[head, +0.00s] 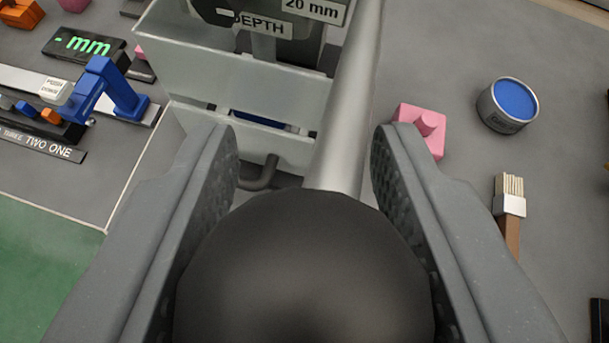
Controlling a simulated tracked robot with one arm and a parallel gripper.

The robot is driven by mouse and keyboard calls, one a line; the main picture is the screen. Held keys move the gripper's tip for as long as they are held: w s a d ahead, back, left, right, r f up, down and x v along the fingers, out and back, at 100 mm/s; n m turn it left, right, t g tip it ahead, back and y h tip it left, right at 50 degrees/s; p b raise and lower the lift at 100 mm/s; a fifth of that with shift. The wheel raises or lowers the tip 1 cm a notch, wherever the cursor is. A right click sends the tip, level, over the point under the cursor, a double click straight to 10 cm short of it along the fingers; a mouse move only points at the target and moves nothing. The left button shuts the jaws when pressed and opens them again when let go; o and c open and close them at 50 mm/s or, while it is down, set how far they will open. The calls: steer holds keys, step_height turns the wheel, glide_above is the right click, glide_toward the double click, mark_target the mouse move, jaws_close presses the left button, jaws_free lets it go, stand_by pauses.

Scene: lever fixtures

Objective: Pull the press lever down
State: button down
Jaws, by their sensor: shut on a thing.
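The press lever shows as a grey metal rod (345,110) with a big round black knob (305,265) at its near end. The rod runs from the knob up and slightly right, out of the top of the view. My gripper (303,150) is shut on the knob, one finger on each side of it. The knob fills the lower middle of the view and hides what lies behind it. The press body (235,65) is pale grey, with "DEPTH" and "20 mm" labels, and stands behind the rod at top centre.
A blue clamp-like part (105,85) and a black "mm" display (83,47) are at the left. A pink block (420,130), a round tin with a blue top (508,104) and a brush (509,205) lie on the grey surface at the right. Green flooring (40,270) is at lower left.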

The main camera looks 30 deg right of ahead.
steer(key=f+b, duration=0.2)
steer(key=shift+s+f+t, duration=0.3)
steer(key=shift+s+f, duration=0.05)
steer(key=c, duration=1.8)
jaws_free()
steer(key=shift+a+r, duration=0.15)
steer(key=shift+r, duration=0.2)
steer(key=o, duration=0.8)
steer(key=shift+w, duration=0.1)
steer(key=shift+o, duration=0.2)
steer(key=shift+r, duration=0.1)
steer(key=v, duration=1.3)
steer(key=shift+s+a+p, duration=0.25)
steer(key=shift+s+p, duration=0.1)
steer(key=shift+p, duration=0.1)
